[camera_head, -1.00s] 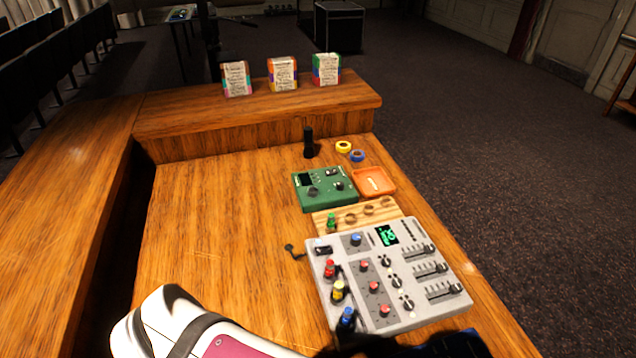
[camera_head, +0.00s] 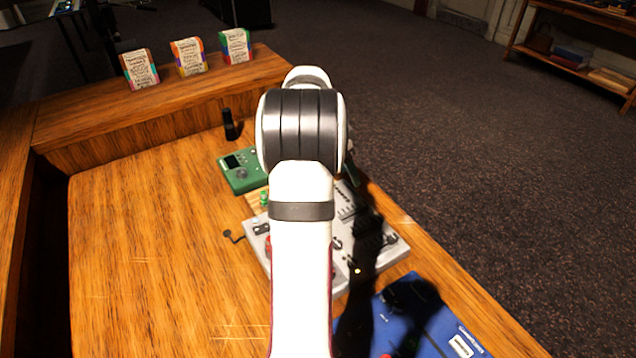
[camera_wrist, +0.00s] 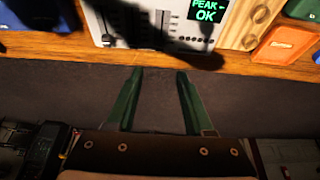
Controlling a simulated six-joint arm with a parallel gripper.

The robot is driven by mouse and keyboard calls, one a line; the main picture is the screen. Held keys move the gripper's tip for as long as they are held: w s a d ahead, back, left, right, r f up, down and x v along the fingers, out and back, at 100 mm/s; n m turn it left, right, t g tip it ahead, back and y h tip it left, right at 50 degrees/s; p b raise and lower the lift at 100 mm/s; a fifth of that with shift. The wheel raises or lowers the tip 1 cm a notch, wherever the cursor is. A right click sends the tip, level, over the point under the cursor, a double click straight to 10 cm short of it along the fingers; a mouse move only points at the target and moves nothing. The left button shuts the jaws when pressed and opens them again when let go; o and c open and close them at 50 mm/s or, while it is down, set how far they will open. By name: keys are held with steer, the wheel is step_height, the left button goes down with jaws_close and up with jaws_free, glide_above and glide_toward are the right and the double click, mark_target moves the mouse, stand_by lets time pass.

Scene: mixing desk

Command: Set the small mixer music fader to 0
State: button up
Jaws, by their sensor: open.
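The light grey mixer (camera_head: 398,247) lies on the desk, largely covered by my arm and its shadow in the head view. In the wrist view it fills the upper middle (camera_wrist: 190,41), with a black screen (camera_wrist: 206,10) reading "PEAK OK" in green. Fader slots and caps (camera_wrist: 166,17) show beside the screen, partly in shadow. I cannot read which is the music fader or its setting. My gripper (camera_wrist: 160,71) is open and empty, its two green fingers apart over dark floor, just short of the desk edge in the picture. The head view hides the fingers behind my arm.
A blue device (camera_head: 425,322) lies by the grey mixer's near side. A green box (camera_head: 240,172) and a black upright object (camera_head: 230,125) stand farther back. An orange tray (camera_wrist: 285,44) is right in the wrist view. The desk's left part is clear.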

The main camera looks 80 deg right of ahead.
mark_target(362, 205)
steer(key=x, duration=1.4)
steer(key=shift+f, duration=0.3)
jaws_close()
stand_by(0.5)
